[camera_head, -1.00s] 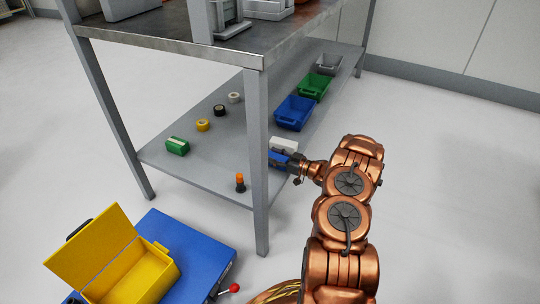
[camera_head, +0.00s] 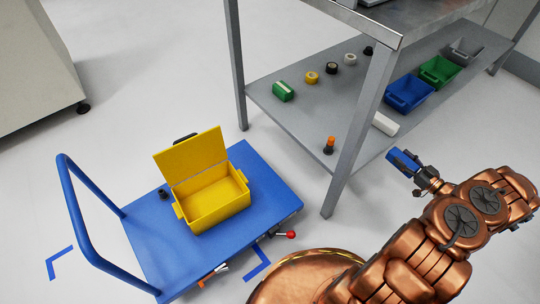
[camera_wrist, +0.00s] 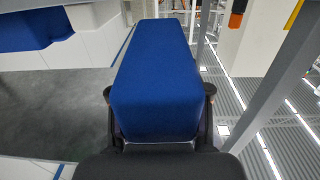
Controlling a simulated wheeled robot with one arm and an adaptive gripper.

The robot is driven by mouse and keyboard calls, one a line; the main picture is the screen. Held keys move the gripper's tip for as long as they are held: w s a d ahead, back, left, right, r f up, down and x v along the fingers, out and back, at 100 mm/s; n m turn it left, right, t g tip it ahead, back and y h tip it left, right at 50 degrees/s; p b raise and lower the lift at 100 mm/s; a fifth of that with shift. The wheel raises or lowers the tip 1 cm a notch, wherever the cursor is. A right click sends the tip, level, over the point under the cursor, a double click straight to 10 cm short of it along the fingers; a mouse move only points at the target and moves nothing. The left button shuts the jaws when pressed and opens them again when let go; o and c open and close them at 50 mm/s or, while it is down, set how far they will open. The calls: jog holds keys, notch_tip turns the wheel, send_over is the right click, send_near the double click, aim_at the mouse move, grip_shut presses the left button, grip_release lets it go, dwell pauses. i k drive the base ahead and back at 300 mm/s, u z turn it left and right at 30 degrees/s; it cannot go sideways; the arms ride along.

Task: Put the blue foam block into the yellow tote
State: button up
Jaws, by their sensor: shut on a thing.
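The blue foam block (camera_head: 402,162) is held in my gripper (camera_head: 418,173), to the right of the workbench's near leg and clear of the lower shelf. In the wrist view the foam block (camera_wrist: 155,85) fills the middle, between the two black fingers of my gripper (camera_wrist: 158,100). The yellow tote (camera_head: 214,203) sits on a blue cart at the left, with its lid raised at the back. Its inside looks empty. My gripper is far to the right of the tote.
The blue cart (camera_head: 150,243) has a blue push handle (camera_head: 75,215) at its left. The workbench leg (camera_head: 355,135) stands between my gripper and the tote. The lower shelf (camera_head: 300,118) carries a white block (camera_head: 385,124), an orange-topped item (camera_head: 329,145), a green box, tape rolls and coloured bins.

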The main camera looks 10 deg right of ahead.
aim_at(214, 201)
jog(key=k, duration=1.5)
